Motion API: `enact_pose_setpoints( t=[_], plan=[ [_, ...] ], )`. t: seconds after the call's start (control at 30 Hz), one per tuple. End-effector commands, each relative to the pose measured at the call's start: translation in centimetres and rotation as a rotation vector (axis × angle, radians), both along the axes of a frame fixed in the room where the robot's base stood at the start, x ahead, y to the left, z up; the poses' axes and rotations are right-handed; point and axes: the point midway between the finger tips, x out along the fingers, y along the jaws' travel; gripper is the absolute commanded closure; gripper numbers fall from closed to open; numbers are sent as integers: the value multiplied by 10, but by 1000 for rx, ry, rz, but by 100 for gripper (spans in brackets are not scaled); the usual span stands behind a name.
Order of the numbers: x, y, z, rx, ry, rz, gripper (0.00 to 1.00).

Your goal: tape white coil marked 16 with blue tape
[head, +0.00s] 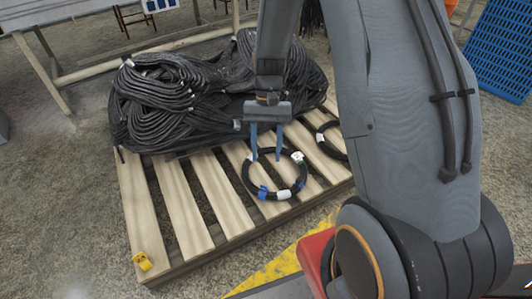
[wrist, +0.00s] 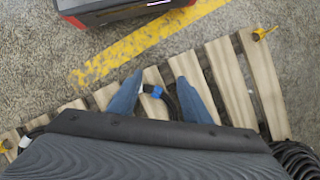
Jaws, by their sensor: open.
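A black hose coil (head: 246,181) lies flat on the wooden pallet, with white bands, blue tape patches and a white tag (head: 297,157); the tag's number is too small to read. In the wrist view, part of a coil (wrist: 171,100) with blue and white patches shows between my fingers. My gripper (head: 266,158) is open, its two blue fingers pointing down over the coil's far side; I cannot tell whether they touch it. It also shows in the wrist view (wrist: 158,95). A second black coil (head: 326,146) lies to the right, partly hidden by my arm.
A large heap of black hoses (head: 165,95) covers the pallet's back. The pallet's front-left slats (head: 185,205) are bare. A small yellow object (head: 142,261) sits at its front-left corner. A yellow floor stripe (head: 283,265) runs in front. A blue perforated panel (head: 503,50) stands back right.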

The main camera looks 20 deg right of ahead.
Motion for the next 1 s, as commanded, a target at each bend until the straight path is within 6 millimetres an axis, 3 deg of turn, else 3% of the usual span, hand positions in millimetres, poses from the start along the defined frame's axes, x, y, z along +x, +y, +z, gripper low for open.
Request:
enact_pose_setpoints(
  t=[0.1,0.5,0.7,1.0],
  plan=[
    [-5,0,24,0,-3,39,56],
    [-19,-1,79,-2,-2,151,56],
    [-22,-1,91,-2,1,179,56],
    [-23,-1,92,-2,1,185,56]
  ],
)
